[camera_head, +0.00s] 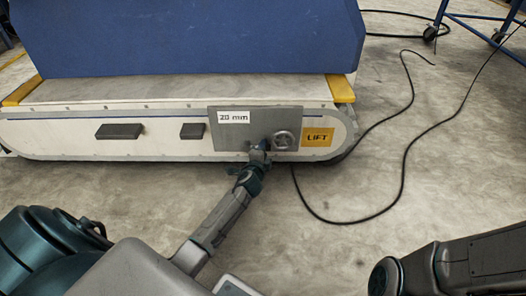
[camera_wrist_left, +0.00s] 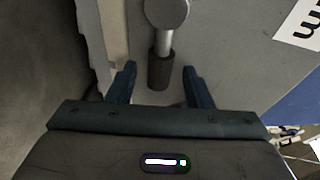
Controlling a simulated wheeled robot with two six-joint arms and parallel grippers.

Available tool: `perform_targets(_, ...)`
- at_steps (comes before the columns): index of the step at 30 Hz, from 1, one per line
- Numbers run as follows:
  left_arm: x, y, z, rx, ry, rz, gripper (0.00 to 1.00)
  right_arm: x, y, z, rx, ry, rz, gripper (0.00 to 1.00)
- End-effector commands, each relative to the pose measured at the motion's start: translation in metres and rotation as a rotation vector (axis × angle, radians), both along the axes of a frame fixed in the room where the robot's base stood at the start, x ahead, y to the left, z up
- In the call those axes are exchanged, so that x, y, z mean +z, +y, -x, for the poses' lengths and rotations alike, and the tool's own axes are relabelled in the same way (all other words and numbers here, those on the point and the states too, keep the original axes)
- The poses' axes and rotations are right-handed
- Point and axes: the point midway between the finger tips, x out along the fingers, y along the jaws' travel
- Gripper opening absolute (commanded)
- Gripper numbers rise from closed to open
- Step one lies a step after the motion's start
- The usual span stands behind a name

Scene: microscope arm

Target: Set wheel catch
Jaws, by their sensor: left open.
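A grey metal plate (camera_head: 235,133) with a "20 mm" label is on the side of the long white base. A round metal hub (camera_head: 283,140) sits at the plate's right part. In the left wrist view a round hub (camera_wrist_left: 167,9) carries a short rod with a dark grip (camera_wrist_left: 160,72). My left gripper (camera_head: 261,145) is at the plate, left of the hub. In the left wrist view my left gripper (camera_wrist_left: 160,84) is open, one finger on each side of the dark grip, with visible gaps. My right gripper is out of view; only part of that arm shows at lower right.
An orange "LIFT" label (camera_head: 318,137) is right of the plate. Two dark blocks (camera_head: 119,131) are on the base further left. A large blue body (camera_head: 190,35) stands above. A black cable (camera_head: 405,150) lies on the floor at right; open floor lies in front.

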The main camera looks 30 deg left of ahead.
Motion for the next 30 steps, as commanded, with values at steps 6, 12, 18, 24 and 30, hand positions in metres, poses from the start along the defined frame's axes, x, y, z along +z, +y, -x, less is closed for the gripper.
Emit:
perform_targets(6,0.009,-0.01,0.031,-0.001,0.003,0.0,0.46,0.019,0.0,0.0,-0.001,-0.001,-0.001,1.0)
perform_targets(12,0.016,-0.022,0.069,0.0,0.003,0.0,0.46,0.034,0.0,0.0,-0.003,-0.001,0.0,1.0)
perform_targets(18,0.019,-0.03,0.093,0.001,0.002,0.0,0.46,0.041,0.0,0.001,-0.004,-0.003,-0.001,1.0)
perform_targets(24,0.019,-0.031,0.1,0.001,0.001,0.0,0.46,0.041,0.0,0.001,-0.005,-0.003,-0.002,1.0)
perform_targets(30,0.019,-0.031,0.099,0.001,0.001,0.0,0.46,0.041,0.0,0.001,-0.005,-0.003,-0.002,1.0)
